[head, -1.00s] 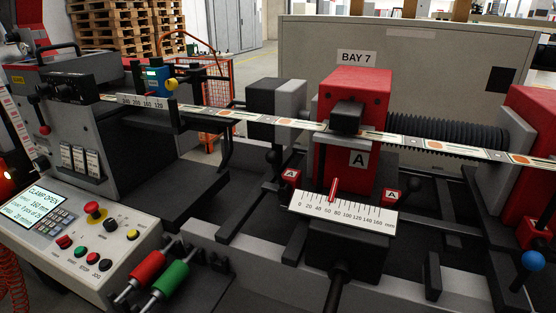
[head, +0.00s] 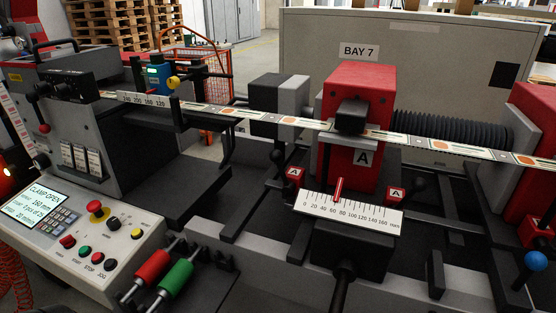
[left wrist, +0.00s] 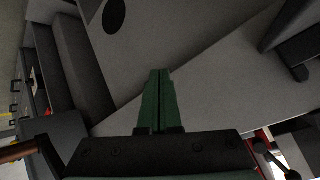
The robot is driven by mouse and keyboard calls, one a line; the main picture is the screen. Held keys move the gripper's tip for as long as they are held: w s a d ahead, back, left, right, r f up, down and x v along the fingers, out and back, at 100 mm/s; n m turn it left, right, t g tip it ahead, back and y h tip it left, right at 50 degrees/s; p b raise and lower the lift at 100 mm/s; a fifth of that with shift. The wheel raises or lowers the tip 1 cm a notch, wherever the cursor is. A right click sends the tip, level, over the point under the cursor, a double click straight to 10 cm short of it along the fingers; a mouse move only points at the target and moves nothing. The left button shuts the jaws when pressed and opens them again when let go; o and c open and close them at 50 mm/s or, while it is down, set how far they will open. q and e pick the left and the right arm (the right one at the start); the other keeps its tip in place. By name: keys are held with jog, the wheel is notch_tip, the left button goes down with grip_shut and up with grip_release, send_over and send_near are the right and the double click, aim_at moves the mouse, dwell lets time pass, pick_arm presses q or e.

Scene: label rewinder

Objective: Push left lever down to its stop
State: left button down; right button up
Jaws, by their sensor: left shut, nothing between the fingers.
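Neither gripper shows in the head view. In the left wrist view my left gripper (left wrist: 161,72) has its green fingers shut with nothing between them, in front of plain grey surfaces. A dark lever with a round knob (left wrist: 292,174) shows at the lower right there, apart from the fingers.
A white millimetre scale (head: 350,214) with a red pointer sits in front of the red unit. The control panel (head: 45,205) reads CLAMP OPEN. The label strip (head: 290,122) crosses the machine. A blue-knobbed lever (head: 535,261) stands at right.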

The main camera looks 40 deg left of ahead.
pick_arm(q)
jog(key=w+a+r+m+t, duration=0.1)
jog(key=r, duration=0.3)
jog(key=w+a+r+m+t+y, duration=0.1)
jog(key=w+a+r+m, duration=0.1)
jog(key=r, duration=0.2)
jog(key=w+a+r+m+t, duration=0.1)
jog(key=a+r, duration=0.1)
jog(key=r, duration=0.3)
jog(key=shift+w+a+r+p, duration=0.1)
jog(key=shift+w+a+p, duration=0.2)
jog(key=shift+w, duration=0.1)
jog(key=w+r+m+t, duration=0.1)
jog(key=r+m, duration=0.3)
jog(key=r, duration=0.4)
jog(key=w+r+m+t+h, duration=0.1)
jog(key=w+r+m+t, duration=0.1)
jog(key=r, duration=0.6)
jog(key=shift+d+m+t+p, duration=0.2)
jog(key=shift+m+t+p, duration=0.2)
jog(key=shift+m+t, duration=0.65)
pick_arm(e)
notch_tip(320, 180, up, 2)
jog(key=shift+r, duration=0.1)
